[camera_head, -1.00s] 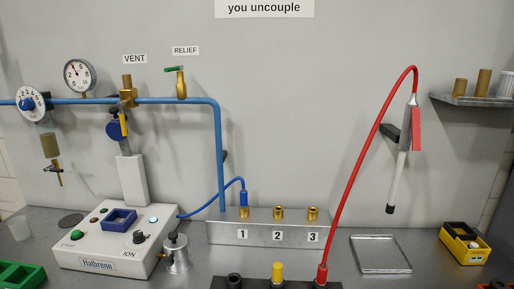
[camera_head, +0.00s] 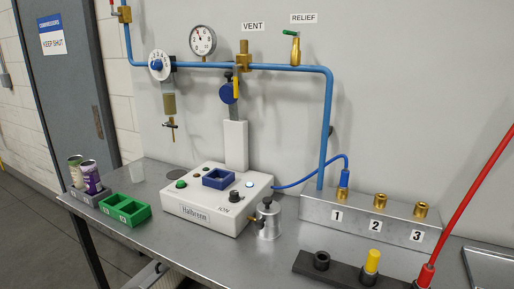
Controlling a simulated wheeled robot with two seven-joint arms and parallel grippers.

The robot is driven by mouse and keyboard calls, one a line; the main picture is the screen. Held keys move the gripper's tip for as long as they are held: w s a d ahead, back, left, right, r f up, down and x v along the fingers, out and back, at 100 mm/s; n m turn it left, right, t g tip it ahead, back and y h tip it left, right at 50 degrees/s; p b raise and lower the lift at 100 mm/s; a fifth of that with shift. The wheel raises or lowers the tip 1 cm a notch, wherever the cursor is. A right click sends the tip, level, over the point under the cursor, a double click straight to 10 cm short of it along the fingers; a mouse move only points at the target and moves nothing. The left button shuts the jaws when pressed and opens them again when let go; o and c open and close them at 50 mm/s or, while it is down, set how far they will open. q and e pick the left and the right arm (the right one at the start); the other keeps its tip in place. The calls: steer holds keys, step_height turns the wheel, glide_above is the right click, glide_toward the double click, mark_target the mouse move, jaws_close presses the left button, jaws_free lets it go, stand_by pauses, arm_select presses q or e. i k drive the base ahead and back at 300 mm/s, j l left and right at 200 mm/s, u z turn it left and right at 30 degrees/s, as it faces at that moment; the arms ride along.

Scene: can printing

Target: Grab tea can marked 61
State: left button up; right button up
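Two small printed cans stand upright in a grey holder (camera_head: 92,198) at the far left end of the bench. One is a purple can (camera_head: 91,178). Behind it to the left is a can with a dark band and a pale greenish top (camera_head: 74,169). Any number on the cans is too small to read, so I cannot tell whether either is marked 61. Neither of my grippers is in view.
A green two-compartment tray (camera_head: 124,222), looking empty, sits right of the cans. The white Halbrenn machine (camera_head: 190,208), a metal canister (camera_head: 268,222) and a numbered manifold (camera_head: 352,229) stand further right. A door (camera_head: 62,100) is at left.

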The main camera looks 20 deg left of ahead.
mark_target(74, 162)
steer(key=u, duration=1.9)
steer(key=i+j+z, duration=0.1)
steer(key=z, duration=0.35)
steer(key=i+j+z, duration=0.2)
steer(key=z, duration=0.25)
